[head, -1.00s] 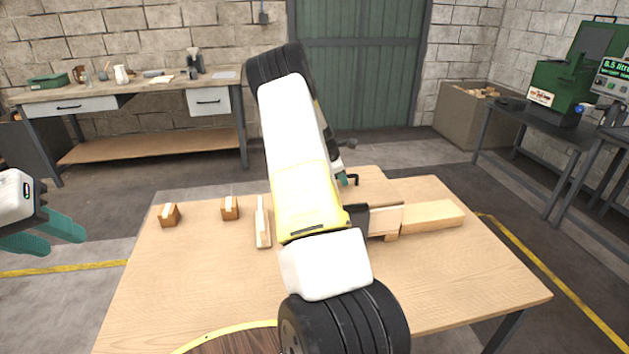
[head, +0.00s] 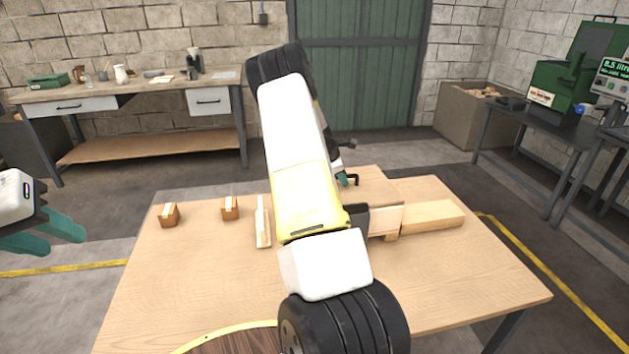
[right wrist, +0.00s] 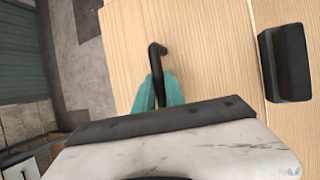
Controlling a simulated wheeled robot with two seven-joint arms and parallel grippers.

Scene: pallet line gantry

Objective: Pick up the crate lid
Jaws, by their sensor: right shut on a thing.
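The crate lid (head: 376,187) is a pale wooden panel at the table's far side, partly hidden behind my right arm in the head view. Its bent black handle (right wrist: 156,62) rises between the teal fingers of my right gripper (right wrist: 158,92) in the right wrist view. That gripper is shut on the handle. In the head view only a little of the right gripper (head: 346,180) shows beside the arm. The lid's wood (right wrist: 205,45) fills much of the wrist view. My left gripper (head: 52,236) is open and empty, left of the table.
A black block (right wrist: 287,62) lies beside the lid in the wrist view. A round dark wooden top (head: 240,343) shows at the front. The table's front right is clear.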

